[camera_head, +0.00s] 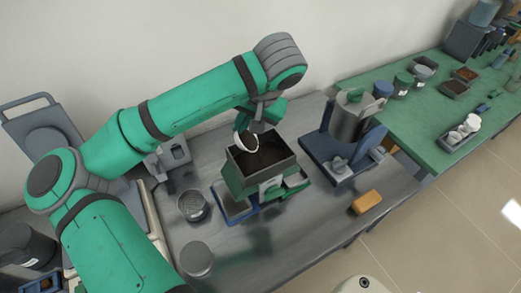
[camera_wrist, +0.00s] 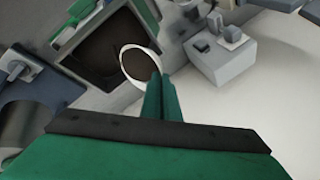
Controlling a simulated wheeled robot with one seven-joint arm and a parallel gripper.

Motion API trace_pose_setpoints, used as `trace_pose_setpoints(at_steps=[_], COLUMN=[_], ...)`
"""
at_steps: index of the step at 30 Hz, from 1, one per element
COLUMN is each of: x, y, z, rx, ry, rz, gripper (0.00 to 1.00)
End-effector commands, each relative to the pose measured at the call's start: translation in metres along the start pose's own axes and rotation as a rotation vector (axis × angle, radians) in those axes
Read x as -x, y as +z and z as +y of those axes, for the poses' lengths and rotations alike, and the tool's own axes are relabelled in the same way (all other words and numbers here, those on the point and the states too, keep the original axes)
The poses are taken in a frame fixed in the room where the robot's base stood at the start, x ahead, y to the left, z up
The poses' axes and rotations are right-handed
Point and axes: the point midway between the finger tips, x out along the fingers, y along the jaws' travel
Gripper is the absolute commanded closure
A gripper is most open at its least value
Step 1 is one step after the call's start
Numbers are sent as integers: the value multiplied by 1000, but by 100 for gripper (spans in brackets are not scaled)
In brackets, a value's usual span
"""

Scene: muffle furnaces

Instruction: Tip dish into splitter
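The splitter (camera_head: 283,180) is a grey-rimmed open hopper on a green body, standing on the metal bench, with dark brown granular material inside. My gripper (camera_head: 254,121) is just above the back of the hopper. It is shut on the edge of a white dish (camera_head: 240,146), which is steeply tilted over the hopper's back left rim. In the wrist view the dish's white rim (camera_wrist: 123,59) stands out against the dark hopper opening, and the green fingers (camera_wrist: 158,97) meet at its edge.
A blue-based machine with a metal cylinder (camera_head: 349,118) stands right of the splitter. An orange block (camera_head: 367,202) lies near the bench's front edge. A mesh-like round container (camera_head: 192,206) and a grey cylinder (camera_head: 197,259) stand to the left. A green table (camera_head: 420,127) holds jars and trays.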

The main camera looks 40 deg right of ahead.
Motion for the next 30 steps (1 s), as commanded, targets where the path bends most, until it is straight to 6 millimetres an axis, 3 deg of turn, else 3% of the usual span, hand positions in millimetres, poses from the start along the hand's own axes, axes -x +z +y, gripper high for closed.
trace_pose_setpoints(at_steps=[30], x=[11], y=[-6], z=[12], rx=[-57], ry=[-173], rz=[-33], gripper=[100])
